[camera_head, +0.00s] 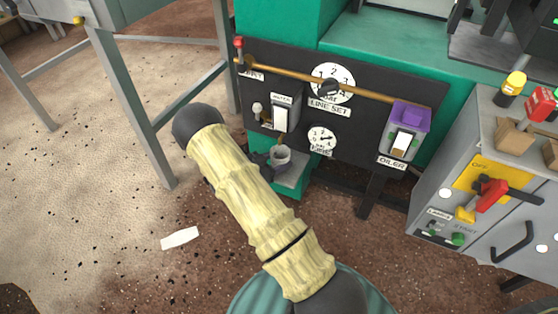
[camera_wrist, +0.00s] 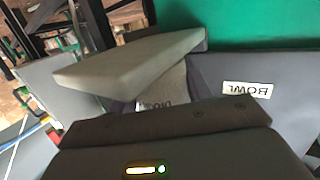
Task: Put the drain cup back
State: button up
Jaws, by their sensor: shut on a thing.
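The drain cup (camera_head: 281,156) is a small grey cup, upright in the head view. It is just above or on a small grey ledge (camera_head: 297,180) under the lower dial of the dark panel; I cannot tell whether it touches the ledge. My gripper (camera_head: 266,160) is shut on the cup from the left, partly hidden behind my yellow-sleeved arm. In the wrist view, my gripper's fingers (camera_wrist: 150,92) stand around a grey surface with lettering, which looks like the cup (camera_wrist: 174,88). Most of the cup is hidden there.
The dark panel (camera_head: 365,115) carries dials, a switch (camera_head: 281,119), a brass rod (camera_head: 310,80) and a purple oiler box (camera_head: 404,128). A grey cabinet (camera_head: 480,180) with a red handle stands at right. A metal frame stands at left. A paper scrap (camera_head: 180,238) lies on the floor.

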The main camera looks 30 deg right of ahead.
jog(key=o, duration=1.1)
jog(key=shift+f, duration=0.15)
jog(key=shift+c, duration=0.2)
jog(key=shift+r, duration=0.25)
jog(key=s+a+r+p, duration=0.1)
jog(key=a+p, duration=0.3)
jog(key=a, duration=0.7)
jog(key=shift+s+a+r, duration=0.25)
jog(key=shift+s, duration=0.05)
jog(key=shift+a, duration=0.25)
